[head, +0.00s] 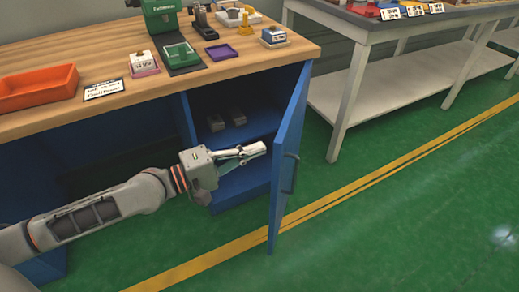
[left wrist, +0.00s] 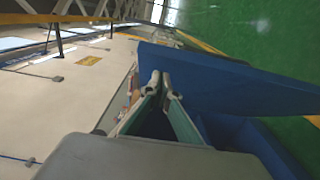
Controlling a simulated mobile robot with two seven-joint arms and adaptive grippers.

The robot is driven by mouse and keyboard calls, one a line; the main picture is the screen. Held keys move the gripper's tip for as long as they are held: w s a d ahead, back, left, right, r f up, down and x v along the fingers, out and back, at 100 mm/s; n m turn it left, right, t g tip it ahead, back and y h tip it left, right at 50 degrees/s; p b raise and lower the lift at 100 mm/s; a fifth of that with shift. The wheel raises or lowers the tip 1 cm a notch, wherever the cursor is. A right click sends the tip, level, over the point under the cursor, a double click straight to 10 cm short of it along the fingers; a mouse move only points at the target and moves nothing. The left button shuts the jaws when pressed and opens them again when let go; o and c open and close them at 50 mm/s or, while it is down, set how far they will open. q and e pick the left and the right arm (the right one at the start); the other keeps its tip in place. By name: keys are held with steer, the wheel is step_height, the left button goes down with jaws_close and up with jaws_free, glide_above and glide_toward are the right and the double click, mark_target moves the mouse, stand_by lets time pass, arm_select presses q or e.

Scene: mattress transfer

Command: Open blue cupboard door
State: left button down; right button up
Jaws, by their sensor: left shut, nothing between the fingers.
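The blue cupboard door (head: 289,155) stands wide open, swung out from the right side of the cupboard under the wooden bench. Its dark handle (head: 289,174) is on the outer face, to the right. My left gripper (head: 258,149) is shut and empty, at the inner side of the door, in front of the cupboard opening. The door also shows in the left wrist view (left wrist: 230,80), just beyond the fingertips (left wrist: 163,85); I cannot tell whether they touch it. Inside the cupboard, small grey objects (head: 226,120) lie on a blue shelf (head: 253,125). My right gripper is not in view.
The wooden bench top (head: 122,55) holds an orange tray (head: 38,88), a green press (head: 160,14) and several small items. A grey table (head: 350,95) stands to the right. Green floor (head: 400,220) with a yellow line is clear in front.

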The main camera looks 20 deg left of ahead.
arm_select(q)
steer(key=shift+w+d+f+p, duration=0.15)
steer(key=shift+d+p, duration=0.25)
steer(key=shift+d, duration=0.65)
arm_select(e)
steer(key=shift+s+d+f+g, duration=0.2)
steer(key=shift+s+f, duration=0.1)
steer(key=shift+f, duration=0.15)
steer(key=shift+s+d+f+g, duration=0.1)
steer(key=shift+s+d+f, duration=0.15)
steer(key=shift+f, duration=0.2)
